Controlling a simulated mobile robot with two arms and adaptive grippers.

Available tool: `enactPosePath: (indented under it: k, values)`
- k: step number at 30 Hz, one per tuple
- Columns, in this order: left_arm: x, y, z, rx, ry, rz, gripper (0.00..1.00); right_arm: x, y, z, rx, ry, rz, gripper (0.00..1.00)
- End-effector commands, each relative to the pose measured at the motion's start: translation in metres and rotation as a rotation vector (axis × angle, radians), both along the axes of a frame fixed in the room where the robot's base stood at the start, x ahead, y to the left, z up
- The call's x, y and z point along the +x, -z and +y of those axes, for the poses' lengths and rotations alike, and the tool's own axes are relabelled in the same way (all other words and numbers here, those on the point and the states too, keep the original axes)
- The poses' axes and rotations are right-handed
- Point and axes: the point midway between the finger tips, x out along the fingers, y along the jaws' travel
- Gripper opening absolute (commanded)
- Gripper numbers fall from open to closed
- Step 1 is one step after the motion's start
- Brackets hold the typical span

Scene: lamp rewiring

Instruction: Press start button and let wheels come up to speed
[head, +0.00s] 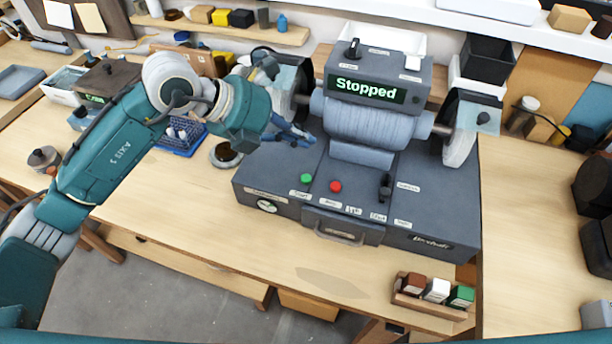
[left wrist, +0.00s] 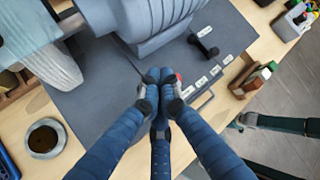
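The grey bench grinder (head: 270,190) stands on the workbench, and its display (head: 366,90) reads "Stopped". The green button (head: 306,178), above the "Start" label, is at the front left of its base. The red button (head: 335,186) is just right of it. The right wheel (head: 460,140) is in plain view; the left wheel (head: 284,95) is partly behind my arm. My left gripper (head: 300,136) is above the base, behind the green button and apart from it. In the left wrist view its blue fingers (left wrist: 160,80) are together and empty; they hide the green button.
A black lever (head: 385,186) is right of the buttons. A wooden holder with several coloured blocks (head: 433,291) lies at the bench's front right. A blue basket (head: 183,138) and a round dark-filled dish (head: 226,155) are left of the grinder. The front-left bench top is clear.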

Motion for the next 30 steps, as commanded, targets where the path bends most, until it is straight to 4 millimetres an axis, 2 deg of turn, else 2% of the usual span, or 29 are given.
enactPosePath:
  k: [5, 11, 17, 25, 30]
  values:
    - [0.000, 0.001, -0.001, -0.002, 0.001, 0.000, 0.00, 0.000, 0.000, 0.000, 0.000, 0.000, 0.000, 0.39]
    - [-0.001, 0.010, -0.001, -0.003, 0.002, 0.001, 0.00, 0.000, 0.006, 0.000, 0.000, 0.000, 0.000, 0.39]
    - [-0.001, 0.033, -0.001, -0.004, 0.002, 0.002, 0.00, 0.000, 0.019, 0.000, 0.001, 0.000, 0.000, 0.39]
    - [-0.001, 0.074, -0.001, -0.003, 0.003, 0.000, 0.00, 0.000, 0.045, 0.002, 0.002, 0.001, -0.001, 0.39]
    - [-0.001, 0.087, -0.001, -0.004, 0.002, -0.001, 0.00, 0.000, 0.056, 0.003, 0.003, 0.001, 0.000, 0.39]
